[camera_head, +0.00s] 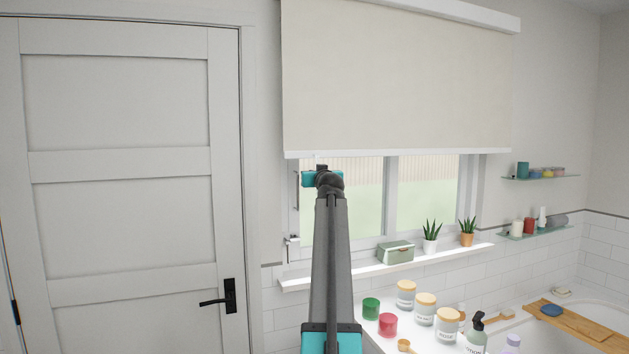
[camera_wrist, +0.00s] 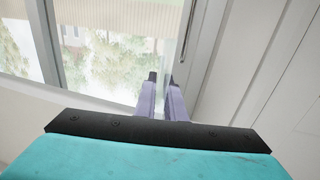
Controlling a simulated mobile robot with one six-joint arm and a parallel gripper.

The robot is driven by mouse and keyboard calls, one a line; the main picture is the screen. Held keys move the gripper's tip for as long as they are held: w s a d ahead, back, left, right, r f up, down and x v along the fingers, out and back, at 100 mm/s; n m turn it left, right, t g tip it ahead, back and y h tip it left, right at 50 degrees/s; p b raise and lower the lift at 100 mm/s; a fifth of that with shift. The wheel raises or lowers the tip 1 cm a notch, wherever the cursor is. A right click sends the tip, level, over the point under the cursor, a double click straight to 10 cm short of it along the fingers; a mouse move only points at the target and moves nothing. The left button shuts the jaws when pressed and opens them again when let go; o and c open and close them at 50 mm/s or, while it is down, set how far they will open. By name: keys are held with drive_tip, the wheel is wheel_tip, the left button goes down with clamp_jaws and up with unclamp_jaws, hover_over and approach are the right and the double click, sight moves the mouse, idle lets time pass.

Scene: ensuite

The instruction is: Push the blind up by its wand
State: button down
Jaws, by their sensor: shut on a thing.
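The cream roller blind (camera_head: 395,75) hangs over the upper part of the window, its white bottom bar (camera_head: 420,152) level above the glass. My gripper shows at the end of my raised arm (camera_head: 322,178), just below the left part of that bar; its fingers are hidden there. In the wrist view my gripper (camera_wrist: 161,78) has its two lilac fingers close together.
A sill (camera_head: 385,265) below the window holds a green box (camera_head: 396,252) and two potted plants. Jars and candles stand on the white ledge below. A closed door (camera_head: 125,180) is at left; glass shelves and a bath with a wooden tray (camera_head: 575,325) are at right.

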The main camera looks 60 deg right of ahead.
drive_tip(key=c, duration=1.8)
unclamp_jaws()
drive_tip(key=shift+c, duration=0.2)
drive_tip(key=b+v, duration=0.4)
drive_tip(key=v, duration=1)
drive_tip(key=shift+d, duration=0.1)
